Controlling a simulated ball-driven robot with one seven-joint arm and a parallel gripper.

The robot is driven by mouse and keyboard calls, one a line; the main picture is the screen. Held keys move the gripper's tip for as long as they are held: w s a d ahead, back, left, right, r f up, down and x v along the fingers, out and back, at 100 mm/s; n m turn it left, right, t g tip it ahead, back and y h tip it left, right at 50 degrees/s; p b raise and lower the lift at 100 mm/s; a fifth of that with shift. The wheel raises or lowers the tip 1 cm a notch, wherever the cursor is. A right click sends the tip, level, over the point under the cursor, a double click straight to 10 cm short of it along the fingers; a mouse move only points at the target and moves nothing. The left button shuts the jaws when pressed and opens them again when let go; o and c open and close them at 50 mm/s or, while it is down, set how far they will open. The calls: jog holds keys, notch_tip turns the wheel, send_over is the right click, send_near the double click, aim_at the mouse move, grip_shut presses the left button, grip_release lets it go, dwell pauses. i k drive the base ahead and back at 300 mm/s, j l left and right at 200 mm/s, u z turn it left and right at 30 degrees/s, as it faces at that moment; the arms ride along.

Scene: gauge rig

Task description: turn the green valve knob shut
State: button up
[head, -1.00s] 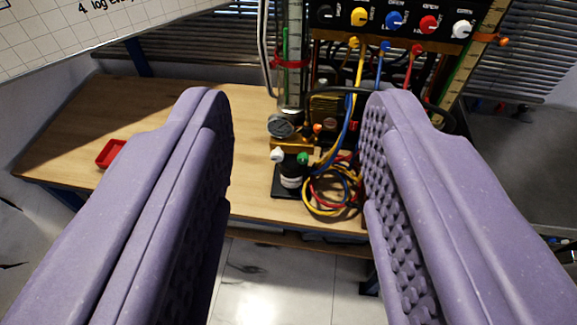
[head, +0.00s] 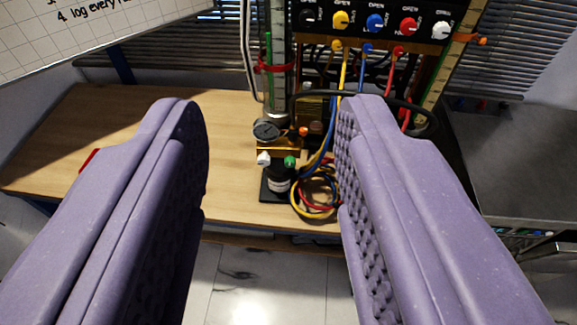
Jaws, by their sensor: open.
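The green valve knob (head: 290,161) is small and sits low on the gauge rig, at the right of a black cylindrical body (head: 278,178) near the table's front edge. A white knob (head: 263,158) sits at the left of the same body. My gripper (head: 258,118) is open and empty, its two purple textured fingers large in the foreground. The green knob shows in the gap between the fingers, well beyond them and apart from them. I cannot tell the knob's turn position.
A round gauge (head: 266,130) and an orange knob (head: 303,131) sit just above. Coiled coloured hoses (head: 316,193) lie to the right. A black panel (head: 375,38) with several coloured knobs stands above. The wooden table (head: 100,130) is mostly clear at left; a red tray (head: 89,160) is partly hidden.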

aim_at(290, 161)
jog(key=i+j+u, duration=0.1)
jog(key=i+u, duration=0.55)
jog(key=u, duration=0.15)
